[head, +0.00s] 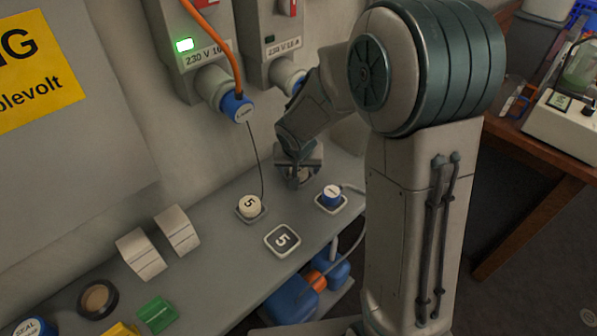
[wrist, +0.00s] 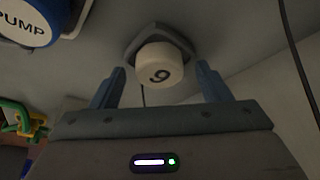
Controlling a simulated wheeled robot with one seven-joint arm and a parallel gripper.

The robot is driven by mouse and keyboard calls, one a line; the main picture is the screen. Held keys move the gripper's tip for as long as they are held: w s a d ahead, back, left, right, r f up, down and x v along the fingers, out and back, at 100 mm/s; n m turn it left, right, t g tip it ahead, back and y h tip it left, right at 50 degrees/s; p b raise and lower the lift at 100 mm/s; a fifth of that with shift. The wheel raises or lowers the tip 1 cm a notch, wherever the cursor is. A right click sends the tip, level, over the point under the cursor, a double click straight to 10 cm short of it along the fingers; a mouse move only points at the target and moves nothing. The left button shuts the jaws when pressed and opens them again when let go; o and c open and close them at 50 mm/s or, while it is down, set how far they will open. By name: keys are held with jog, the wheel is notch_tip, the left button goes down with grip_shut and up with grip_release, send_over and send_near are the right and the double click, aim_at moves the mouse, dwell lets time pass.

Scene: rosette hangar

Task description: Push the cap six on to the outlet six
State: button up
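The cap six (wrist: 160,67) is a short cream cylinder with a dark digit on its face, seen in the wrist view. It sits against a grey angular base (wrist: 131,50); I cannot tell whether this is the outlet six or how far on the cap is. My gripper (wrist: 160,82) is open, with a finger on each side of the cap and a visible gap at both sides. In the head view my gripper (head: 299,178) is low over the grey shelf, below the wall sockets, and largely hides the cap there.
A blue PUMP plug (wrist: 34,20) stands close by; it also shows in the head view (head: 331,194). A cream cap marked 5 (head: 249,206) and a square plate marked 5 (head: 282,240) are on the shelf (head: 218,262). A thin dark cord (head: 257,160) hangs behind the cap five.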

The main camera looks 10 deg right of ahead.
jog(key=c, duration=0.9)
jog(key=shift+r, duration=0.1)
jog(key=shift+r, duration=0.65)
notch_tip(320, 180, up, 3)
jog(key=shift+r, duration=0.1)
jog(key=s+d+r, duration=0.2)
jog(key=d+r, duration=0.1)
jog(key=d, duration=0.2)
jog(key=s+d+r+p, duration=0.1)
jog(key=s+d+r, duration=0.1)
jog(key=d, duration=0.3)
jog(key=shift+s+d+r, duration=0.35)
jog(key=shift+d+r, duration=0.05)
jog(key=shift+r, duration=0.25)
